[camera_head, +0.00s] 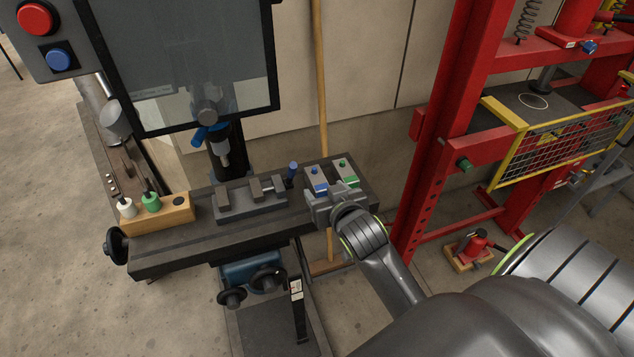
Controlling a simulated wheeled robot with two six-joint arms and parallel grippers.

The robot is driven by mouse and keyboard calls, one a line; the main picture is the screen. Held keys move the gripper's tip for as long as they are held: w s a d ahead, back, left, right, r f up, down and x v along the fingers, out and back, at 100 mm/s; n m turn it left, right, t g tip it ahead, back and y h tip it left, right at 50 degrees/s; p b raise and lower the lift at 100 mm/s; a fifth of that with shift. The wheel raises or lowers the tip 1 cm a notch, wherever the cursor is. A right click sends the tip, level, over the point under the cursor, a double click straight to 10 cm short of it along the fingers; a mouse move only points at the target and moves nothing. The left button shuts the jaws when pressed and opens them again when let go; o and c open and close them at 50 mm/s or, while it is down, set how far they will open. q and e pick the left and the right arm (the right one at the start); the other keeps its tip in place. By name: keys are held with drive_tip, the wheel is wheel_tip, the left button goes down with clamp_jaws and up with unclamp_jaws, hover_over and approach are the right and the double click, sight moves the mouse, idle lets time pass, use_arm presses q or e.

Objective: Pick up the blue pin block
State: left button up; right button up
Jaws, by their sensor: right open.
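The blue pin block (316,174) is a small light-grey block with a blue spot on top and a blue front edge. It stands at the right part of the dark machine table. A similar block with green marks (346,168) stands just to its right. My right gripper (334,190) is open at the near side of the two blocks and hides their lower front parts. I cannot tell whether it touches the blue pin block. My left gripper is not in view.
A vise (248,203) and a blue upright pin (292,170) stand left of the blocks. A wooden holder (160,214) with white and green-handled pieces is at the table's left. A red press frame (440,130) rises on the right.

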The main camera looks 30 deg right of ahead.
sight(321, 186)
drive_tip(key=shift+f+p+x, duration=0.15)
drive_tip(key=shift+x, duration=1.4)
drive_tip(key=shift+f+p+x, duration=0.15)
drive_tip(key=shift+x, duration=1.4)
drive_tip(key=shift+s+d, duration=0.15)
drive_tip(key=shift+s, duration=0.05)
drive_tip(key=shift+c, duration=0.4)
drive_tip(key=c, duration=1)
drive_tip(key=shift+r, duration=0.1)
drive_tip(key=shift+c, duration=0.4)
